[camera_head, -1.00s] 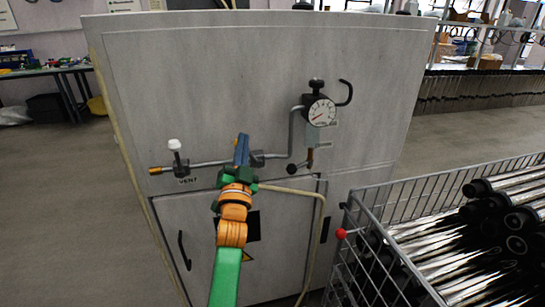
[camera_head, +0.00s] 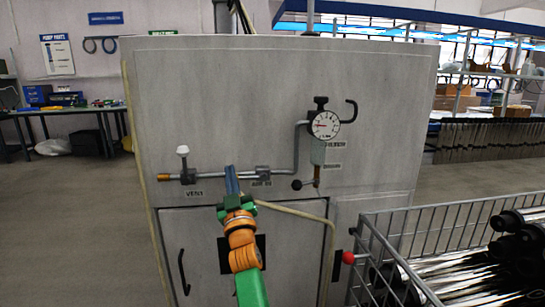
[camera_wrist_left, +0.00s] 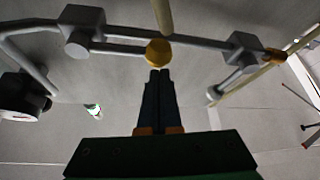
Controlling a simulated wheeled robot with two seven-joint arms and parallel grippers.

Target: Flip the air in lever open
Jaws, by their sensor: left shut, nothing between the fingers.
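The air in valve (camera_head: 262,173) sits on the thin pipe across the grey cabinet front, above its AIR IN label (camera_head: 262,184). In the left wrist view its block (camera_wrist_left: 80,30) is at upper left, and a lever rod (camera_wrist_left: 118,48) runs from it beside the pipe to a yellow knob (camera_wrist_left: 158,53). In the head view my gripper hides this knob. My left gripper (camera_head: 230,169) is shut and empty, left of the valve. In the left wrist view its fingertips (camera_wrist_left: 158,73) are just at the knob; contact is unclear. My right gripper is out of view.
A vent valve with a white knob (camera_head: 183,150) is at the pipe's left. A pressure gauge (camera_head: 325,125) and black-knobbed lever (camera_head: 297,184) are at right. A pale hose (camera_head: 295,212) hangs below. A wire cart (camera_head: 400,255) of tubes stands front right.

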